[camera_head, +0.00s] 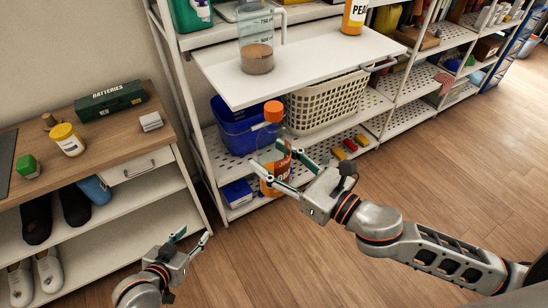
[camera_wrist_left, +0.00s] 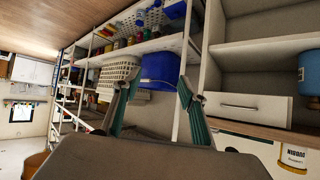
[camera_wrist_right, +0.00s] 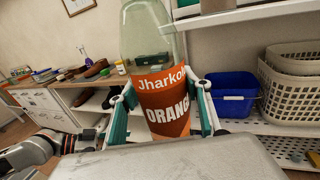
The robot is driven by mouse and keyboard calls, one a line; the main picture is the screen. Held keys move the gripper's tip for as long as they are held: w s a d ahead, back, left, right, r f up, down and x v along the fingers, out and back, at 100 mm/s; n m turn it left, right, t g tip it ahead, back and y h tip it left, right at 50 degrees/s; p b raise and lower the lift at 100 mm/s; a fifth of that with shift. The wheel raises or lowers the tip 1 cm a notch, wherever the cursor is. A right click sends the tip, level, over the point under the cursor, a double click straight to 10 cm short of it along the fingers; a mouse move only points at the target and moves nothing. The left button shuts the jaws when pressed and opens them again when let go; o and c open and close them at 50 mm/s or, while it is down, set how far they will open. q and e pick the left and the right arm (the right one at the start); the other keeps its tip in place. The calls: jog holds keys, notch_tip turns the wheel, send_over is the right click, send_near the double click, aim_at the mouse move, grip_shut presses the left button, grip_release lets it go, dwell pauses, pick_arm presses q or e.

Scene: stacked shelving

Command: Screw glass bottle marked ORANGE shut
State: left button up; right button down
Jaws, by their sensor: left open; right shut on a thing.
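The glass bottle marked ORANGE (camera_wrist_right: 166,104) is clear with an orange and brown label. My right gripper (camera_head: 275,170) is shut around its label part and holds it upright in front of the shelving. In the head view an orange cap (camera_head: 273,111) shows at the top of the bottle; I cannot tell how tightly it sits. The right wrist view cuts off the bottle's top. My left gripper (camera_head: 190,240) is open and empty, low and to the left of the bottle, by the wooden cabinet. Its two fingers (camera_wrist_left: 155,105) stand apart in the left wrist view.
A white shelf board (camera_head: 300,62) juts out above, bearing a measuring jug (camera_head: 255,40). A blue bin (camera_head: 238,126) and a cream basket (camera_head: 328,102) stand behind the bottle. The wooden cabinet (camera_head: 120,125) at left holds a green box (camera_head: 110,100). Floor in front is clear.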

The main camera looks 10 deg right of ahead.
jog(key=shift+r, duration=0.1)
pick_arm(q)
jog(key=s+a+f+y, duration=0.1)
jog(key=s+a+f, duration=0.1)
jog(key=s, duration=0.3)
jog(key=s+a+f, duration=0.2)
jog(key=s, duration=0.4)
jog(key=shift+f+n+y, duration=0.3)
jog(key=shift+f+y, duration=0.05)
jog(key=shift+y, duration=0.05)
pick_arm(e)
jog(key=shift+r, duration=0.1)
jog(key=shift+d+r, duration=0.1)
jog(key=d+f+m+t+h, duration=0.1)
jog(key=d+m+t+h, duration=0.3)
jog(key=d, duration=1.4)
jog(key=m+h, duration=0.4)
jog(key=h, duration=0.3)
jog(key=shift+s+f+h, duration=0.25)
jog(key=shift+h, duration=0.05)
